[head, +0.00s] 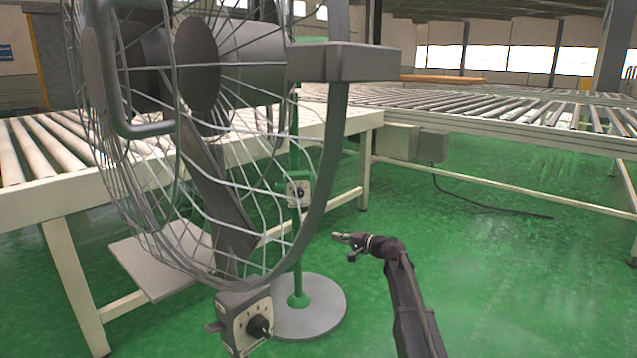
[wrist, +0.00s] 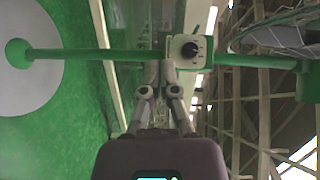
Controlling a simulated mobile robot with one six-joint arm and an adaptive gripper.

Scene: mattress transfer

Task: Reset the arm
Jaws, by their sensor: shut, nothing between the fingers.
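My gripper (head: 342,237) is at the end of my dark arm, which reaches up from the bottom right of the head view. It is shut and empty, in the air above the green floor. In the wrist view my gripper (wrist: 160,68) points toward a green post (wrist: 90,55) with a white control box and black knob (wrist: 190,48). In the head view that control box (head: 298,193) is on the post to the left of the gripper. I cannot tell from the wrist view how far the fingertips are from the post.
A large grey caged fan (head: 200,62) fills the left foreground, with a knob box (head: 245,325) at its lower edge. The post stands on a round grey base (head: 322,305). Roller conveyors (head: 30,150) run behind. The green floor (head: 500,290) at right is open, crossed by a black cable (head: 490,207).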

